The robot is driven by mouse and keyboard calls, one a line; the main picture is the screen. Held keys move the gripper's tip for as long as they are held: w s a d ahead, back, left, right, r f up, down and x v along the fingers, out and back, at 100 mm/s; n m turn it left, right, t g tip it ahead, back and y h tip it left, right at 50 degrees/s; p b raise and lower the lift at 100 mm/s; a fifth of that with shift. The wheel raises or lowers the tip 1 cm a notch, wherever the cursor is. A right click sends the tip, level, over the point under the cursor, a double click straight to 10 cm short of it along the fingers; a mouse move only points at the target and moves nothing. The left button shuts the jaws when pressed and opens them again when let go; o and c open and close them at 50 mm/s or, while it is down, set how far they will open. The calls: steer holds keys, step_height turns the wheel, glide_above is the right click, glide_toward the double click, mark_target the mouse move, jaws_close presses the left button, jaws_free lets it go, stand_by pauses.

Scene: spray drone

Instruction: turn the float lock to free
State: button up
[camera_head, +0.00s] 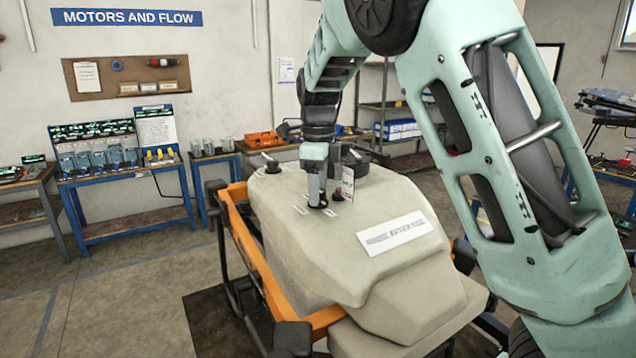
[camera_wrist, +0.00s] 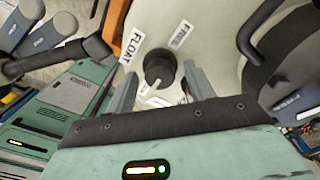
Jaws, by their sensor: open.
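The float lock is a round black knob (camera_wrist: 160,68) on the pale drone body (camera_wrist: 215,40), with a pale pointer-like mark (camera_wrist: 151,89) on its lower left side. A FLOAT label (camera_wrist: 131,45) lies at its upper left. A second label, seemingly FREE (camera_wrist: 181,34), lies at its upper right. My gripper (camera_wrist: 160,73) is open, one finger on each side of the knob, with visible gaps. Whether the fingers reach down beside it cannot be told.
The drone sits on an orange frame (camera_head: 256,250). In the wrist view a dark curved handle (camera_wrist: 262,28) rises at upper right.

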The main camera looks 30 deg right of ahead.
steer(key=c, duration=1)
steer(key=shift+o, duration=0.2)
